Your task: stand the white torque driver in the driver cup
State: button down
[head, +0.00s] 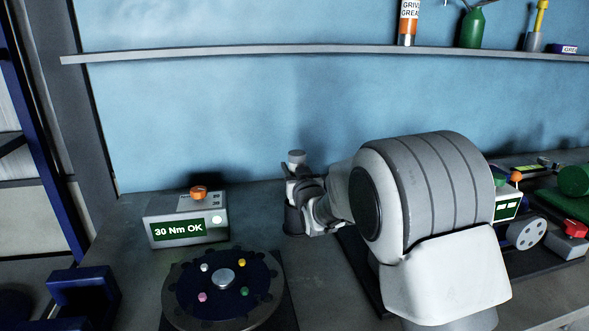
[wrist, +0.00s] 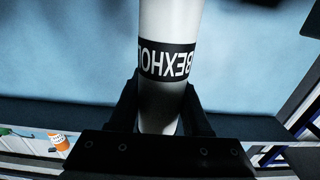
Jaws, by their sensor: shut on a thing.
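The white torque driver (wrist: 168,20), a pale cylinder with a black lettered band, stands between the fingers of my gripper (wrist: 160,108) in the wrist view. My gripper is shut on it. In the head view my gripper (head: 302,188) is at the middle of the bench, and the driver's grey top (head: 296,156) shows above it, roughly upright. A dark cup-like thing (head: 293,221) is directly below, probably the driver cup. The gripper hides the driver's lower end, so I cannot tell whether it is inside the cup.
A box reading "30 Nm OK" (head: 187,222) with an orange knob stands left. A round dark plate (head: 222,290) with coloured pegs lies in front. A shelf (head: 250,52) runs along the blue wall above. Several tools crowd the right side behind my arm.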

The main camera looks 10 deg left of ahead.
jog(key=shift+r, duration=0.2)
jog(key=shift+c, duration=1.6)
grip_release()
jog(key=shift+o, duration=0.2)
jog(key=shift+f, duration=0.35)
jog(key=v, duration=1.7)
jog(key=s+d+r+m+g+h+p, duration=0.1)
jog(key=s+d+r+g+h+p, duration=0.2)
jog(key=d, duration=0.5)
jog(key=s+d+r+m+g+h+p, duration=0.25)
jog(key=s+d+r, duration=0.2)
jog(key=d, duration=0.35)
jog(key=s+d+r+m+g+h+p, duration=0.1)
jog(key=s+d, duration=0.3)
jog(key=s, duration=0.5)
jog(key=s+d+r+g+h+p, duration=0.1)
jog(key=s+d+g+p, duration=0.3)
jog(key=s, duration=0.6)
jog(key=shift+d+r+m, duration=0.25)
jog(key=shift+m, duration=0.1)
